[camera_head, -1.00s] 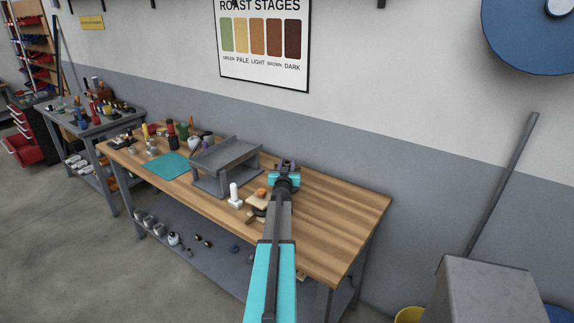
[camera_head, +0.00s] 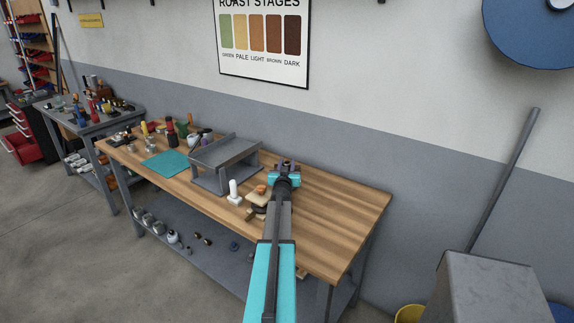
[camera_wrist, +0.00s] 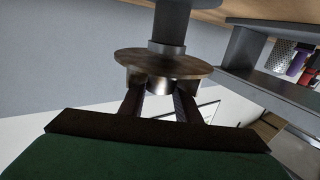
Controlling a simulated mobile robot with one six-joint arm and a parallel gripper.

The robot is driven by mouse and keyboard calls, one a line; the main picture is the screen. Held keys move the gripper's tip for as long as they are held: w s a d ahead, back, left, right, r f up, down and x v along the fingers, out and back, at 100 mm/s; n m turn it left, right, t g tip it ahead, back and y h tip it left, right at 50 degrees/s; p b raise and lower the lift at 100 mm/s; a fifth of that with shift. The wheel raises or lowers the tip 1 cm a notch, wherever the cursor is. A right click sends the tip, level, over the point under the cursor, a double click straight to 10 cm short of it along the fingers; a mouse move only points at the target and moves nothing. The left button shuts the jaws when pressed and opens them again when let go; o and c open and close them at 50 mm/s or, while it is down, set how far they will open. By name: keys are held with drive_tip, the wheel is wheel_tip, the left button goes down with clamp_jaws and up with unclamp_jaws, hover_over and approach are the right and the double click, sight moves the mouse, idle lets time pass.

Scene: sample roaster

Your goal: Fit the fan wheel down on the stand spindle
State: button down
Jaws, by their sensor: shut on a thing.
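My gripper (camera_head: 285,178) is over the wooden bench, right of the steel riser. In the wrist view, my gripper (camera_wrist: 160,100) has both fingers closed on the metal hub of a round brown disc, which I take to be the fan wheel (camera_wrist: 135,62). A dark grey post with a lighter collar, apparently the stand (camera_wrist: 171,22), lines up with the disc on its far side, toward the bench. The collar appears to meet the disc, but the spindle is hidden and I cannot tell how the wheel sits on it. In the head view my gripper mostly hides both.
The steel riser (camera_head: 222,153) stands close on the left. A white upright piece (camera_head: 234,190) and a wooden piece with an orange top (camera_head: 260,190) are near my arm. The bench top (camera_head: 335,205) to the right is clear. A poster hangs on the wall behind.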

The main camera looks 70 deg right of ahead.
drive_tip(key=shift+f, duration=0.3)
drive_tip(key=c, duration=1.2)
unclamp_jaws()
drive_tip(key=shift+r+b, duration=0.45)
drive_tip(key=shift+r, duration=0.3)
wheel_tip(320, 180, up, 2)
drive_tip(key=shift+r, duration=0.1)
drive_tip(key=shift+v, duration=0.9)
drive_tip(key=shift+s+d+r+b+v, duration=0.1)
drive_tip(key=shift+s+r+b+v, duration=0.25)
drive_tip(key=shift+v, duration=2)
drive_tip(key=shift+s+d+r+b+v, duration=0.1)
drive_tip(key=shift+s+b+v, duration=0.35)
drive_tip(key=shift+v, duration=1.9)
drive_tip(key=shift+s+d+r+b+v, duration=0.15)
drive_tip(key=shift+b+v, duration=0.45)
drive_tip(key=shift+v, duration=1.75)
drive_tip(key=shift+w+a, duration=0.1)
drive_tip(key=shift+a, duration=0.05)
drive_tip(key=shift+r, duration=0.1)
